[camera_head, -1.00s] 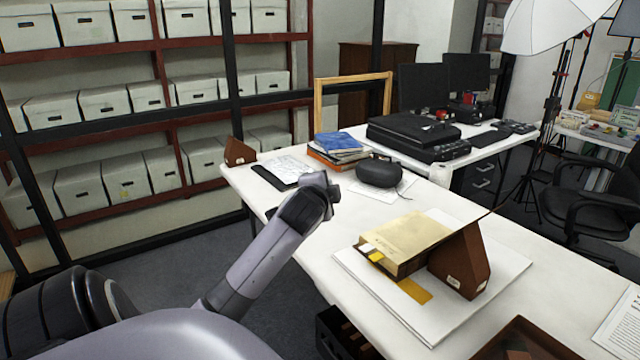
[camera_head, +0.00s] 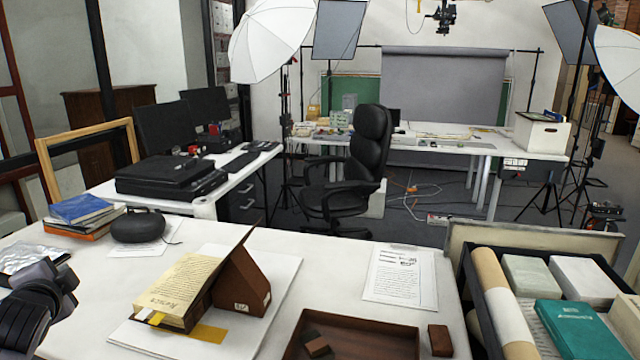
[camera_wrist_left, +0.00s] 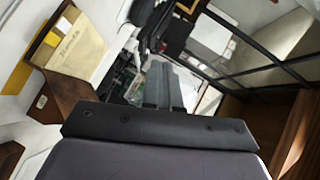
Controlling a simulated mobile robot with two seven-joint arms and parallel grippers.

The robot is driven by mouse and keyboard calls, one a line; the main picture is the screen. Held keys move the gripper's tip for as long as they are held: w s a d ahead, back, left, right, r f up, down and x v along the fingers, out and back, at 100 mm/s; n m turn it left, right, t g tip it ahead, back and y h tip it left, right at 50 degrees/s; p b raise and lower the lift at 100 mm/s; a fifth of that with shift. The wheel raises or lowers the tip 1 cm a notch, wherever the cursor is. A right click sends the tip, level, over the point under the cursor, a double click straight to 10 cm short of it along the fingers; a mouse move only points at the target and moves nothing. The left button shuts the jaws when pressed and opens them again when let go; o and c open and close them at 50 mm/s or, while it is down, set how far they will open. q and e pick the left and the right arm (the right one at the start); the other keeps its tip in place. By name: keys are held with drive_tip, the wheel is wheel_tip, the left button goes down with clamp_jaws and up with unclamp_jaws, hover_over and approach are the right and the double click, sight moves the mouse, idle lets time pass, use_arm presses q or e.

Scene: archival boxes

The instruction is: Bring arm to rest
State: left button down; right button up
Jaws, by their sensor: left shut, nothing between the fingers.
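My left gripper (camera_wrist_left: 167,85) shows in the left wrist view with its fingers together and nothing between them. In the head view only a dark joint of my left arm shows at the lower left edge, over the near left part of the white table (camera_head: 60,340). The gripper itself cannot be made out there. My right arm and gripper are in neither view.
An open book (camera_head: 178,290) leans on a brown wedge (camera_head: 243,282) on a white board. A brown tray (camera_head: 375,335), a paper sheet (camera_head: 400,277) and a black crate of boxes (camera_head: 468,290) stand to the right. A black chair (camera_head: 368,150) stands behind.

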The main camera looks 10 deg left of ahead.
use_arm(q)
drive_tip(key=s+d+f+h, duration=0.2)
drive_tip(key=d+f+h, duration=0.1)
drive_tip(key=d+f, duration=0.5)
drive_tip(key=s+d+f+h, duration=0.25)
drive_tip(key=d+f, duration=0.45)
drive_tip(key=f, duration=0.4)
drive_tip(key=s+d+f+n+h, duration=0.2)
drive_tip(key=s+d+f, duration=0.3)
drive_tip(key=s+d, duration=0.2)
drive_tip(key=s+d+f+n+g+h, duration=0.1)
drive_tip(key=s+d+f+n+h, duration=0.2)
drive_tip(key=d, duration=0.9)
drive_tip(key=s+f, duration=0.3)
drive_tip(key=s, duration=0.1)
drive_tip(key=shift+s+h, duration=0.25)
drive_tip(key=shift+h, duration=0.1)
drive_tip(key=shift+w, duration=0.1)
